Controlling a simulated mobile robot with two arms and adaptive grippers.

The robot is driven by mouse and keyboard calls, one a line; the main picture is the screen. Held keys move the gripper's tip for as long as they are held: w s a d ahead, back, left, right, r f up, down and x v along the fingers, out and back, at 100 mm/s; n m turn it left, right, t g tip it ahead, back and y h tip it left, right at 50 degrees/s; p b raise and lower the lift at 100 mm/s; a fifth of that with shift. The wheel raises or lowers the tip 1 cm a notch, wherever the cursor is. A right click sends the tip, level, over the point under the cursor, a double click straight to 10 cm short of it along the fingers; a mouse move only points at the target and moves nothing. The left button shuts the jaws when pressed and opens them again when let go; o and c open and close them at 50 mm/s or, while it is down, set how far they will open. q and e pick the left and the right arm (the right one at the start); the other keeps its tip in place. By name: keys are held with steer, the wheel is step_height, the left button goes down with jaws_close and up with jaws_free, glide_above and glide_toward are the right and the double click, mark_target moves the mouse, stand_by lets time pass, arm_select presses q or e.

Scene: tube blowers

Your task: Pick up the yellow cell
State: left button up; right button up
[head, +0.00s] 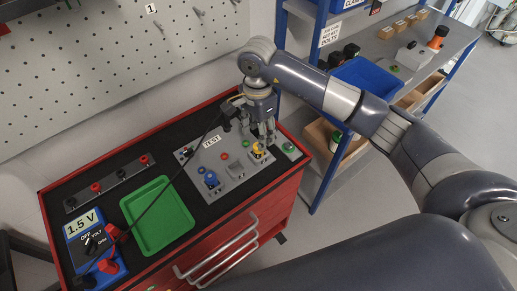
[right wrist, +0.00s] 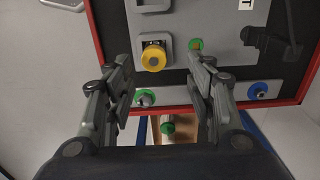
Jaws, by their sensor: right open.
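The yellow cell (head: 258,150) stands on the grey TEST board (head: 208,158), near its right end. Contact with the cell does not show. My left gripper is out of view.
The board lies on a red cabinet (head: 292,185) with a black top. A blue cell (head: 211,179), green tray (head: 163,222) and blue voltmeter (head: 83,228) with a dark cable are to the left. A shelf (head: 385,45) with a blue bin stands at right.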

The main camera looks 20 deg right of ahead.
mark_target(258, 151)
steer(key=shift+s+a+f+p, duration=0.1)
steer(key=shift+s+f+p, duration=0.15)
steer(key=shift+f+p, duration=0.35)
steer(key=f, duration=0.1)
steer(key=f+p, duration=0.1)
steer(key=f, duration=0.1)
steer(key=shift+s+f, duration=0.1)
steer(key=shift+s, duration=0.15)
steer(key=shift+f, duration=0.45)
steer(key=shift+w, duration=0.1)
steer(key=shift+c, duration=0.2)
jaws_close()
